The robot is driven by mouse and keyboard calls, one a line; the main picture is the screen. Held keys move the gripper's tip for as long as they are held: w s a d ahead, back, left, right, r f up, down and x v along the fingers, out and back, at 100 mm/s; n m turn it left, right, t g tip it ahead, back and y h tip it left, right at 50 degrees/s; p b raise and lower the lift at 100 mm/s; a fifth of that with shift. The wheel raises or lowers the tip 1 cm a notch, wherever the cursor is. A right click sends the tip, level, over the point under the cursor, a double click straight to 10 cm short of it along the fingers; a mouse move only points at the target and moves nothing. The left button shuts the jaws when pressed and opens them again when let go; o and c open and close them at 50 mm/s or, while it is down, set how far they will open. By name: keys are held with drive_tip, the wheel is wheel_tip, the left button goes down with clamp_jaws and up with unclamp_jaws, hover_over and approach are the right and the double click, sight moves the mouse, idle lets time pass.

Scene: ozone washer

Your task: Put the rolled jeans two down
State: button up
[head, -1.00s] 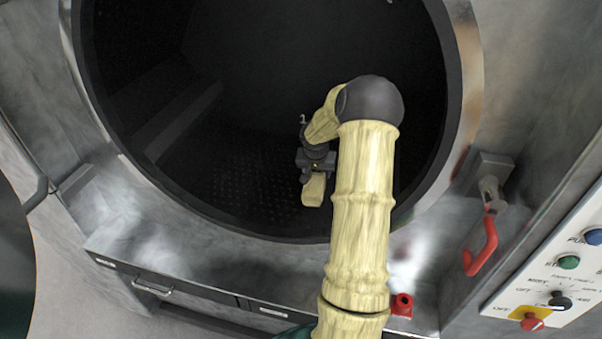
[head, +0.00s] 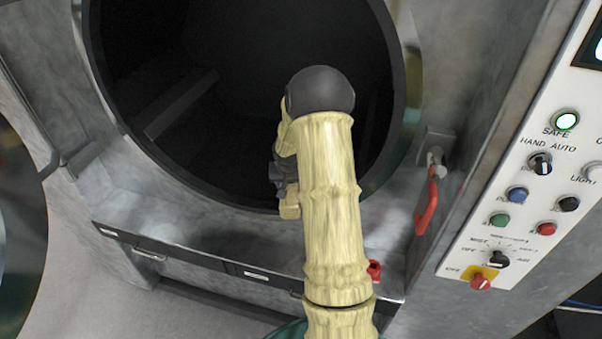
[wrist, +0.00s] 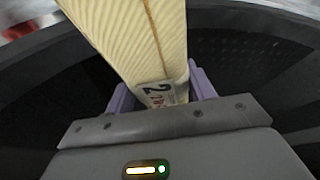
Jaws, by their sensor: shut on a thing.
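The rolled jeans two (wrist: 140,40) are a cream, ribbed roll with a brown seam and a white tag marked 2. They fill the top middle of the wrist view. My gripper (wrist: 162,93) is shut on them, a purple finger on each side of the tagged end. In the head view a small cream piece of the roll (head: 290,209) shows below my gripper (head: 287,190), in front of the lower rim of the dark washer drum (head: 225,200). My arm hides part of the gripper there.
A red-handled latch (head: 428,203) is right of the drum opening. A control panel (head: 520,215) with buttons and knobs stands further right. A metal ledge with drawers (head: 150,256) runs below the opening. A red fitting (head: 375,270) is beside my arm.

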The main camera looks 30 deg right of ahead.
drive_tip(key=s+a+f+n+b, duration=0.1)
drive_tip(key=s+a+f+n, duration=0.1)
drive_tip(key=a+f, duration=0.2)
drive_tip(key=s+a+f+n+y+b, duration=0.1)
drive_tip(key=s+a+f+n, duration=0.1)
drive_tip(key=a, duration=0.9)
drive_tip(key=s+a+f+n+y+b, duration=0.1)
drive_tip(key=s+a+f+n, duration=0.1)
drive_tip(key=a+f, duration=0.3)
drive_tip(key=s+a, duration=0.1)
drive_tip(key=a, duration=0.2)
drive_tip(key=shift+s+a+f+t, duration=0.15)
drive_tip(key=shift+s+f+t, duration=0.25)
